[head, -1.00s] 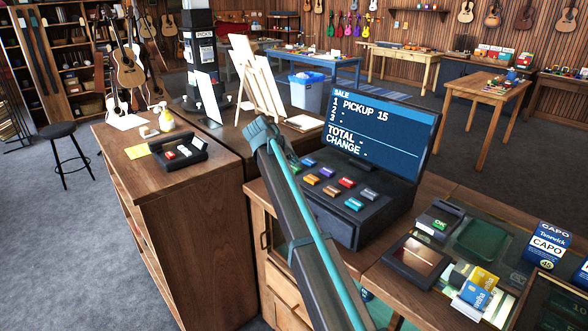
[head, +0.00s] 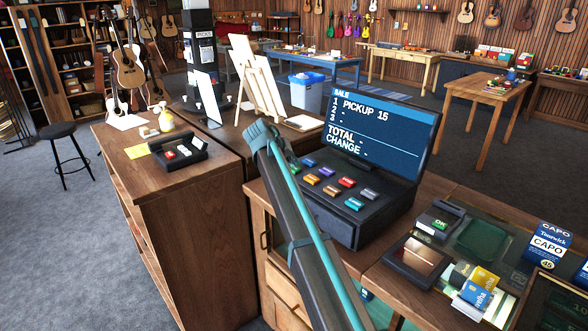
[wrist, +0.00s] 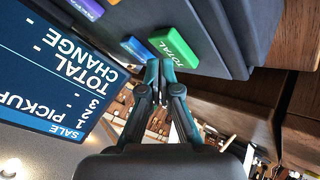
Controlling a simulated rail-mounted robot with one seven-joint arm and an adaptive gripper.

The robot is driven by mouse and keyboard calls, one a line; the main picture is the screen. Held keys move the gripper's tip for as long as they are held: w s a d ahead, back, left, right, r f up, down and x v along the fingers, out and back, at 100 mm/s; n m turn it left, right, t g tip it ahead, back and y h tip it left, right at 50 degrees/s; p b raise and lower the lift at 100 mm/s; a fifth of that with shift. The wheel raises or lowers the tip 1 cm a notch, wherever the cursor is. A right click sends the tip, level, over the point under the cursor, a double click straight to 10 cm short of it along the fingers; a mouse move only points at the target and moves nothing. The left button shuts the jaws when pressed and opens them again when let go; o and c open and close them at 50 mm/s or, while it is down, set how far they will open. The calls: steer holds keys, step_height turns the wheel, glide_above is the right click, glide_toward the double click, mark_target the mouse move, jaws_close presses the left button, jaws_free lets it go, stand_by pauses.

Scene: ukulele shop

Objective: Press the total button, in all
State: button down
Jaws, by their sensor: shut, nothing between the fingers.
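The green TOTAL button (wrist: 174,47) shows clearly in the wrist view on the dark register (head: 344,222). In the head view my arm covers most or all of it. My gripper (wrist: 159,70) is shut and empty. In the wrist view its fingertips are close below the green button's lower edge; I cannot tell whether they touch. In the head view my gripper (head: 259,133) is at the left side of the register's key panel. The register screen (head: 380,133) reads PICKUP 15 on line 1, with dashes after TOTAL and CHANGE.
A blue button (wrist: 137,48) sits right beside the green one. Orange, red and grey buttons (head: 369,194) fill the panel. A card terminal (head: 440,219) and a brown tray (head: 416,262) stand right of the register. A black tray (head: 166,155) lies on the left cabinet.

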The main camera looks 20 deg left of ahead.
mark_target(293, 168)
steer(key=shift+f, duration=0.5)
stand_by(0.5)
steer(key=shift+r, duration=0.9)
steer(key=shift+r, duration=0.1)
steer(key=shift+r+p, duration=1.05)
steer(key=shift+r, duration=1.35)
